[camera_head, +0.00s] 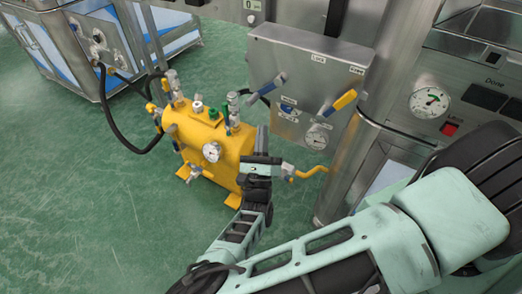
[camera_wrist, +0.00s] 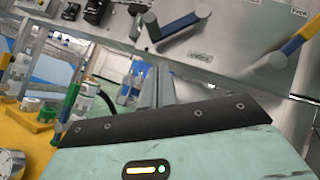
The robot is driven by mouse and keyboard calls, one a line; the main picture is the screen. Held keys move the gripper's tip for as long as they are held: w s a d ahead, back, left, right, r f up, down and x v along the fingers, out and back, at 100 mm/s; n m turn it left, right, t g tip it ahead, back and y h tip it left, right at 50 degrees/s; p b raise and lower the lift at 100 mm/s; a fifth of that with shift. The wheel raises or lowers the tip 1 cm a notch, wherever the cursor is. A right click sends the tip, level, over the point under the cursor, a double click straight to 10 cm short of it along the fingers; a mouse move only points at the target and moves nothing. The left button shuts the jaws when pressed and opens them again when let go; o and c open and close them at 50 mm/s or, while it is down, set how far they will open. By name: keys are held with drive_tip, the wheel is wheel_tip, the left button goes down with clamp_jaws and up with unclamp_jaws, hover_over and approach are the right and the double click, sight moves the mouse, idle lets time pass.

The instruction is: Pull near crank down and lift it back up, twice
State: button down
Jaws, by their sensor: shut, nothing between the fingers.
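Two crank handles stick out from the front of a metal control box (camera_head: 310,62). The right one (camera_head: 340,101) has a yellow and blue grip; the left one (camera_head: 272,84) has a dark blue and grey grip. I cannot tell which of them is the near crank. In the wrist view the left handle (camera_wrist: 178,28) is at the top middle and the right handle (camera_wrist: 290,48) at the right edge. My gripper (camera_head: 262,132) is below the box, beside the yellow tank, apart from both handles. Its fingers (camera_wrist: 150,88) are together and empty.
A yellow tank (camera_head: 205,143) with gauges and valves stands left of my gripper. Small gauges and switches (camera_head: 287,108) sit on the box's lower part. A metal post (camera_head: 345,165) stands to the right. A blue-panelled metal cabinet (camera_head: 75,50) is at back left. Green floor is open at left.

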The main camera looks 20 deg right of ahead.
sight(266, 91)
drive_tip(key=shift+w+a+r, duration=0.1)
drive_tip(key=shift+w+r, duration=0.4)
drive_tip(key=shift+r, duration=0.3)
drive_tip(key=shift+w+a+r, duration=0.1)
drive_tip(key=shift+w+r, duration=0.4)
drive_tip(key=shift+r, duration=0.25)
drive_tip(key=shift+w+a+r, duration=0.1)
drive_tip(key=shift+w+r, duration=0.4)
drive_tip(key=shift+r, duration=0.3)
drive_tip(key=shift+w+m, duration=0.1)
drive_tip(key=shift+m, duration=0.2)
